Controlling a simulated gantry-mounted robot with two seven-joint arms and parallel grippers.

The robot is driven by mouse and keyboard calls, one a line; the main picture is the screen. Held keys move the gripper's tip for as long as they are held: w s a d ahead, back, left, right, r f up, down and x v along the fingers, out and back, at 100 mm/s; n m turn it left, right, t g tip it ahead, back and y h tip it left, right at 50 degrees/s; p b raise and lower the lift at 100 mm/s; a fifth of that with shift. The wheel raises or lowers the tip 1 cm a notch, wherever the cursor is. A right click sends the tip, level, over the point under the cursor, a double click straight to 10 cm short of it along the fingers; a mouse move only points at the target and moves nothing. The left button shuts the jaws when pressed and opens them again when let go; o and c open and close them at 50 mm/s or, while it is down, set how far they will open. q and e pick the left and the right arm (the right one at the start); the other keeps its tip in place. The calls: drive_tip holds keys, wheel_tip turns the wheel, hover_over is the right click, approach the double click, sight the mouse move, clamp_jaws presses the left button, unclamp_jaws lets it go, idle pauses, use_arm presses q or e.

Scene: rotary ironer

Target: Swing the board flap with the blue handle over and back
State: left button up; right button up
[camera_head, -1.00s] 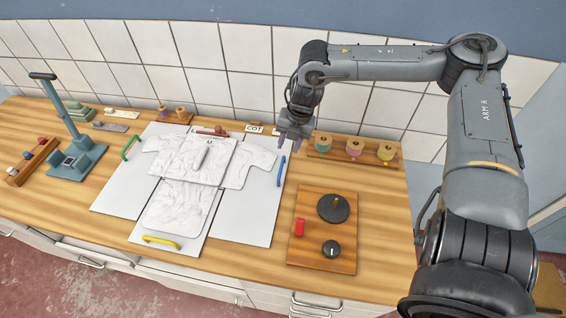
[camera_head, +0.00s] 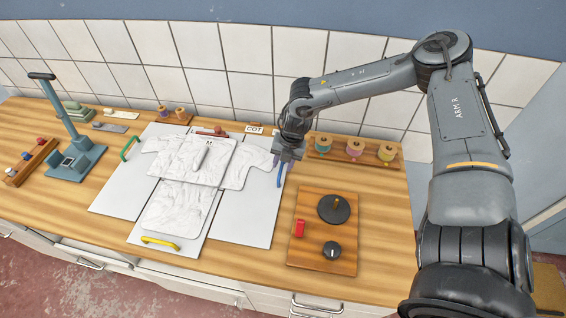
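The folding board (camera_head: 242,228) lies flat on the wooden counter, with a white shirt (camera_head: 190,165) spread across its panels. The blue handle (camera_head: 280,178) stands at the right edge of the right flap. My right gripper (camera_head: 283,164) points down at the far end of the blue handle. Its fingers look apart, one on each side of the handle; whether they touch it is too small to tell. The gripper partly hides the handle's far end. My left gripper is not in view.
A green handle (camera_head: 130,148) and a yellow handle (camera_head: 160,242) sit on the other flaps. A wooden panel with knobs (camera_head: 312,258) lies to the right. A spool rack (camera_head: 345,160) stands behind it. A blue-grey press (camera_head: 78,160) stands at left.

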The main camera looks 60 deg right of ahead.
drive_tip(key=shift+f, duration=0.1)
clamp_jaws()
idle(0.3)
drive_tip(key=shift+r, duration=0.2)
